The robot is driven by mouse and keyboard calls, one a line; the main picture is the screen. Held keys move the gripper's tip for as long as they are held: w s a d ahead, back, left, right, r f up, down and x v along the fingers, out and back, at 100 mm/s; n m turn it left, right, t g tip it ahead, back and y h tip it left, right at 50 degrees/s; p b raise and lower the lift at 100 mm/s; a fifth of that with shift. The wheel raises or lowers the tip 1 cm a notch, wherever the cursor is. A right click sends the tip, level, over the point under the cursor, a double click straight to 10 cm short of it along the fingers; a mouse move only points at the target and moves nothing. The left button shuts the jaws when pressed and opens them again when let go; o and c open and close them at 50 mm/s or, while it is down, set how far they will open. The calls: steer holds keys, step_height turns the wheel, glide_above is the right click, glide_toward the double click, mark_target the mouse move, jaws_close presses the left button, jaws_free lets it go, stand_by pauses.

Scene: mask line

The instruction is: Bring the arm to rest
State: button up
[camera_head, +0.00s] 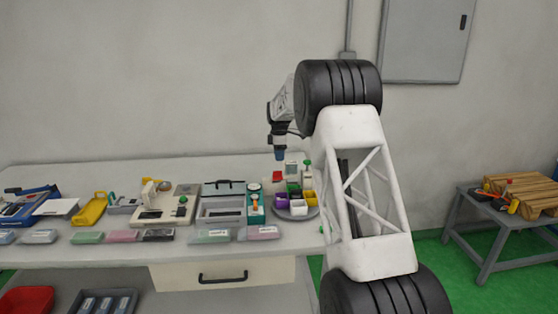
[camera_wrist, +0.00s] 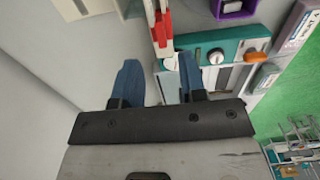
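My gripper (camera_head: 279,154) hangs downward over the back right of the white workbench (camera_head: 60,170), above a cluster of small items. In the wrist view, its two blue fingers (camera_wrist: 158,76) stand apart, and I see nothing held between them. A teal device with knobs (camera_wrist: 232,45) and a red and white item (camera_wrist: 162,32) show beyond the fingertips. My arm stands raised and bent at the right end of the bench, and it hides part of the bench's right end.
A round tray with coloured bins (camera_head: 297,213) lies right of a grey lidded case (camera_head: 221,207). A beige device (camera_head: 160,216) and a yellow tool (camera_head: 90,209) stand further left. A side table (camera_head: 480,204) with wooden pieces is at the right. The back left of the bench is clear.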

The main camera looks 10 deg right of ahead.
steer(key=shift+r, duration=0.1)
stand_by(0.3)
steer(key=s+d+r+m, duration=0.1)
steer(key=s+r+m, duration=0.35)
steer(key=s, duration=0.75)
steer(key=s+d+r+m+t, duration=0.1)
steer(key=s+d+r+m, duration=0.1)
steer(key=s+r, duration=0.85)
steer(key=s+d+r+m, duration=0.1)
steer(key=s+r+m, duration=0.2)
steer(key=s, duration=1.1)
steer(key=s+f+m, duration=0.2)
steer(key=s+m, duration=0.1)
steer(key=s, duration=1)
steer(key=s+d+f+m+t, duration=0.1)
steer(key=s+f+m, duration=0.1)
steer(key=s, duration=1.2)
steer(key=s+f+m, duration=0.3)
steer(key=s+f, duration=0.1)
steer(key=s, duration=0.9)
steer(key=shift+s+d+f+m+t, duration=0.15)
steer(key=shift+s+d+m+t, duration=0.05)
steer(key=shift+d+m+t, duration=0.15)
